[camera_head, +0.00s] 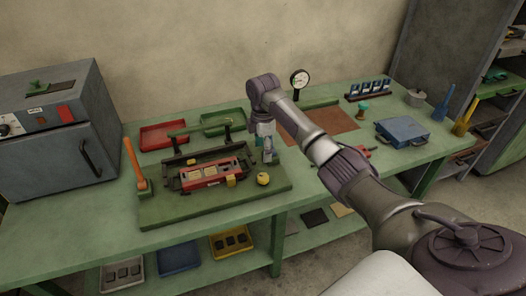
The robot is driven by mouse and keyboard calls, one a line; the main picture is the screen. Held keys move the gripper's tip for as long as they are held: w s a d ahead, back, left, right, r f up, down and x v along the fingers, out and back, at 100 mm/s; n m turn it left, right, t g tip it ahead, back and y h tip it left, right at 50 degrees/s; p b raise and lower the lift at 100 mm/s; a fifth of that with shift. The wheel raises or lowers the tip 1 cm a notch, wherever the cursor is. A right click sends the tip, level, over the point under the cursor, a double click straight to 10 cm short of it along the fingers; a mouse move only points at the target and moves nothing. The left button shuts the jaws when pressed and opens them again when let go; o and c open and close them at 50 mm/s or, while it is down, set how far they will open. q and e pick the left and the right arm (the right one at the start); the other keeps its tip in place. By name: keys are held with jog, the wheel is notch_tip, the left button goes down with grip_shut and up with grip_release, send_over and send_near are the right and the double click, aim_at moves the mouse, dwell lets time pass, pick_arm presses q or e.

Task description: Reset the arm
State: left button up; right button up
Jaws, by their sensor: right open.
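My right arm reaches in from the lower right over the green workbench (105,215). My right gripper (266,147) points down near the right end of a red device (212,172) on a green base board (265,194). The gripper is small in the view. Its fingers are open, and I see nothing held in them. I cannot tell whether it touches the device or a small part beside it. My left gripper is not in view.
A grey oven-like box (55,145) stands at the left. Red (163,136) and green (223,121) trays lie behind the device. A dial gauge (299,80), a blue case (402,132) and blue-topped vials (370,88) stand to the right. An orange-handled tool (132,160) stands upright at the board's left.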

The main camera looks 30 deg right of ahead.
dwell(0.3)
jog(key=s+a+f+m+t, duration=0.1)
jog(key=s+a+f+m, duration=0.2)
jog(key=s+a+f, duration=1.05)
jog(key=s+a+r+m+t, duration=0.1)
jog(key=s+a+r+m, duration=0.3)
jog(key=s, duration=0.7)
jog(key=s+r+m+t, duration=0.1)
jog(key=s+m+t, duration=0.1)
jog(key=s+m, duration=0.6)
jog(key=s+f+n+g, duration=0.2)
jog(key=s+f, duration=0.1)
jog(key=f, duration=2.2)
jog(key=s+d+f+g+b, duration=0.1)
jog(key=s+d+f, duration=0.2)
jog(key=s+f, duration=1.4)
jog(key=shift+s+d+f+b, duration=0.2)
jog(key=shift+f+b, duration=0.15)
jog(key=shift+f, duration=0.45)
